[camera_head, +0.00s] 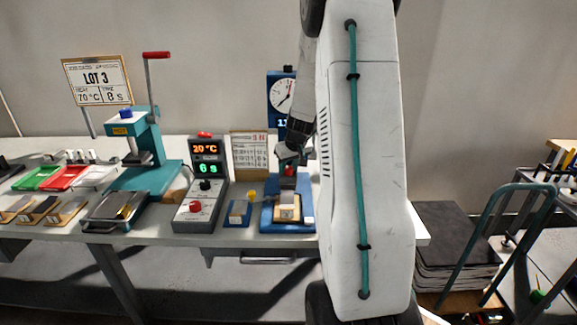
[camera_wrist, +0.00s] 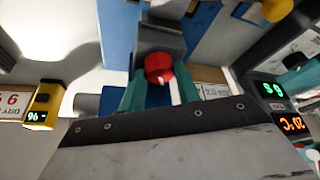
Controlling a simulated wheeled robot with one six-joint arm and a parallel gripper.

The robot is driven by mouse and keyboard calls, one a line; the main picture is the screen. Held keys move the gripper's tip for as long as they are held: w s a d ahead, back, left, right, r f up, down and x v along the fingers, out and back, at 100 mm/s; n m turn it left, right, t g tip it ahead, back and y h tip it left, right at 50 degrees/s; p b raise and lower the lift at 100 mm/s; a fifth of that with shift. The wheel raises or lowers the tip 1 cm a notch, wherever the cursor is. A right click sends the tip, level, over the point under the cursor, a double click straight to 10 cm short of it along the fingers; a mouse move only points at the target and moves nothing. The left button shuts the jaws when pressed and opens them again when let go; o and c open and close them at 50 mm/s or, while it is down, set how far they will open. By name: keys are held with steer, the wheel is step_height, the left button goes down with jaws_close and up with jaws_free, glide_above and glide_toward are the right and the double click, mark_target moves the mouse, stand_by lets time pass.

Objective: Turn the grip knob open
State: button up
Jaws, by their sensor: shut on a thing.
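The grip knob is the red knob (camera_wrist: 159,67) on a dark grey block (camera_wrist: 160,38) of the blue test stand. In the head view the red knob (camera_head: 289,171) shows small, just under my gripper (camera_head: 290,160). In the wrist view my gripper (camera_wrist: 159,88) has its teal fingers on both sides of the red knob, shut on it. The blue stand's base (camera_head: 268,222) carries a pale block (camera_head: 287,208) in front of the knob. How far the knob is turned cannot be told.
My arm hides the table's right part.

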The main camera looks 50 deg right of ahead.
steer(key=shift+d+n+y, duration=0.15)
steer(key=shift+n+y, duration=0.45)
steer(key=shift+n, duration=1)
steer(key=o, duration=1)
steer(key=v, duration=0.7)
steer(key=shift+s+r, duration=0.2)
steer(key=shift+r, duration=0.15)
